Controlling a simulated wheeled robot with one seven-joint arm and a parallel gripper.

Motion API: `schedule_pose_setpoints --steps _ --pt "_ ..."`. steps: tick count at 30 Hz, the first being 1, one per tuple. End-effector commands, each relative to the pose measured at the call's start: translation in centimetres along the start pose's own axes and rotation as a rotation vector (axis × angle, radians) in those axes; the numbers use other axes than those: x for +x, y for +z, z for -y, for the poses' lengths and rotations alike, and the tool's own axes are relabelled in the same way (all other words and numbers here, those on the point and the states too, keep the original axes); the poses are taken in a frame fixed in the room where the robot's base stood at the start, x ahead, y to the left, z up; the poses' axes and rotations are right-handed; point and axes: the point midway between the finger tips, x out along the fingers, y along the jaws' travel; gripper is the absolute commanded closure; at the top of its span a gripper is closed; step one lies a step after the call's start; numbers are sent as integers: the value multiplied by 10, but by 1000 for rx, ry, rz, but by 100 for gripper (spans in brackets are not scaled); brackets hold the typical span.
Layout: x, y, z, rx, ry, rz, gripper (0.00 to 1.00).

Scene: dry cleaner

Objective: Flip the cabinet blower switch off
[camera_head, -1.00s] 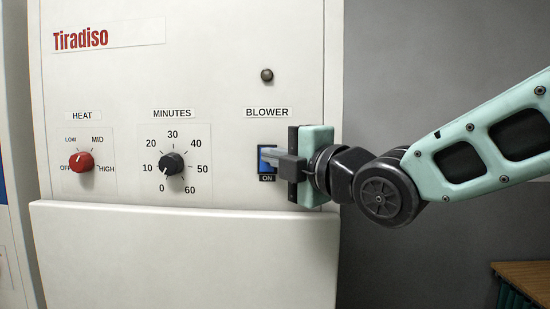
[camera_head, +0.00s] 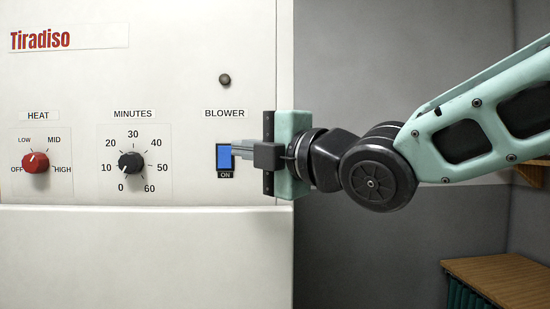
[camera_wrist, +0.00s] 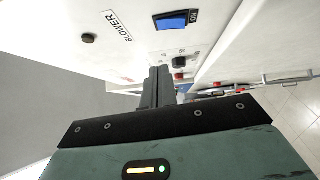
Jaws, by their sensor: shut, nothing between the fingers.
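The cabinet blower switch (camera_head: 223,156) is a blue rocker in a dark frame under the BLOWER label, with an ON plate below it. It also shows in the wrist view (camera_wrist: 172,21), clear of the fingers. My gripper (camera_head: 237,150) is shut and empty. In the head view its fingertips overlap the right edge of the switch. In the wrist view the fingers (camera_wrist: 157,72) appear a little apart from the switch, so I cannot tell if they touch it. The switch's tilt is hard to read.
The white cabinet panel (camera_head: 180,75) also carries a red HEAT knob (camera_head: 35,162), a black MINUTES knob (camera_head: 130,163) and a small dark round button (camera_head: 224,79). A lower panel (camera_head: 140,250) bulges below the controls. A wooden-topped table (camera_head: 500,278) stands at the lower right.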

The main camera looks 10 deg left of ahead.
Motion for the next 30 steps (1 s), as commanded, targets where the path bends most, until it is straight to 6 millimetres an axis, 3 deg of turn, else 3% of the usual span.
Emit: schedule_pose_setpoints --steps 6,12,30 --pt "-36 1 -2 -3 1 3 100" --pt "-53 1 -6 -2 -1 2 100" --pt "-57 2 -4 10 -9 6 100"
